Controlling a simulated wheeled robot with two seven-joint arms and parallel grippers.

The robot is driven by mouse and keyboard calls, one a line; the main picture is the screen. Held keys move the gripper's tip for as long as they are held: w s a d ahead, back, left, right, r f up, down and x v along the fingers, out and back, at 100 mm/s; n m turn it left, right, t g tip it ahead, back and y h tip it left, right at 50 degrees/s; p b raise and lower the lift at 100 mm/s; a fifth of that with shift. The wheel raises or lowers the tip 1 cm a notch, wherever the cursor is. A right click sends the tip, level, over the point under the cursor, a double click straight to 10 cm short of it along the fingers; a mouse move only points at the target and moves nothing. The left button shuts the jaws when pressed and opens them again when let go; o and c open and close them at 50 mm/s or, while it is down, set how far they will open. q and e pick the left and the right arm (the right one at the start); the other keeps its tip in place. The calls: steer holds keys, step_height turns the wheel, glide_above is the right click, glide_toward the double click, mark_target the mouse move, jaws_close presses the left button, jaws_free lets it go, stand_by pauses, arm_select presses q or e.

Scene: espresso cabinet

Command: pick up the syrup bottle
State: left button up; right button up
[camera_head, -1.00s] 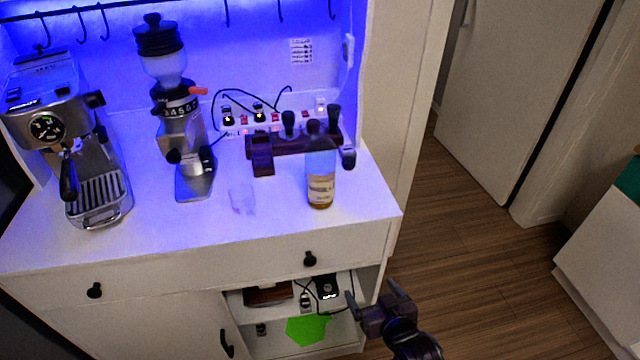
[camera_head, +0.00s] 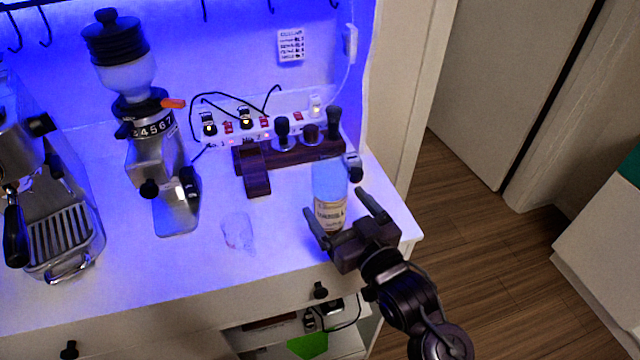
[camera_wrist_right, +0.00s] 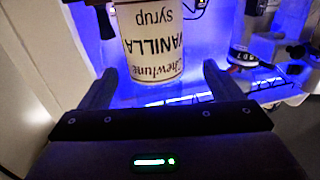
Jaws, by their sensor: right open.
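The syrup bottle (camera_head: 330,200) stands upright on the white cabinet top near its front right corner. It is clear with a pale label and amber liquid at the bottom. My right gripper (camera_head: 345,215) is open, its fingers pointing at the bottle from the front. In the right wrist view the bottle (camera_wrist_right: 150,45) appears upside down with its "vanilla syrup" label between the two open fingers (camera_wrist_right: 155,85). The gripper's body hides part of the bottle's lower right in the head view. I cannot tell whether either finger touches it. My left gripper is not in view.
A small clear glass (camera_head: 238,232) stands left of the bottle. Behind are a dark wooden tamper stand (camera_head: 255,170) and a power strip (camera_head: 235,128). A grinder (camera_head: 160,165) and espresso machine (camera_head: 45,215) stand further left. The cabinet's right edge is close to the gripper.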

steer(key=shift+w+a+r, duration=0.2)
steer(key=shift+w, duration=0.2)
steer(key=shift+w+a+r+p, duration=0.15)
steer(key=shift+w+a+p, duration=0.1)
steer(key=shift+w+p, duration=0.35)
steer(key=x, duration=0.3)
steer(key=p+x, duration=0.1)
steer(key=shift+w+f, duration=0.25)
steer(key=shift+w, duration=0.05)
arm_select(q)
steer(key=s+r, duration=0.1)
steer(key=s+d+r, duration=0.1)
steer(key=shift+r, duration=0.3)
arm_select(e)
steer(key=c, duration=1.3)
steer(key=shift+o, duration=0.2)
steer(key=shift+r, duration=0.15)
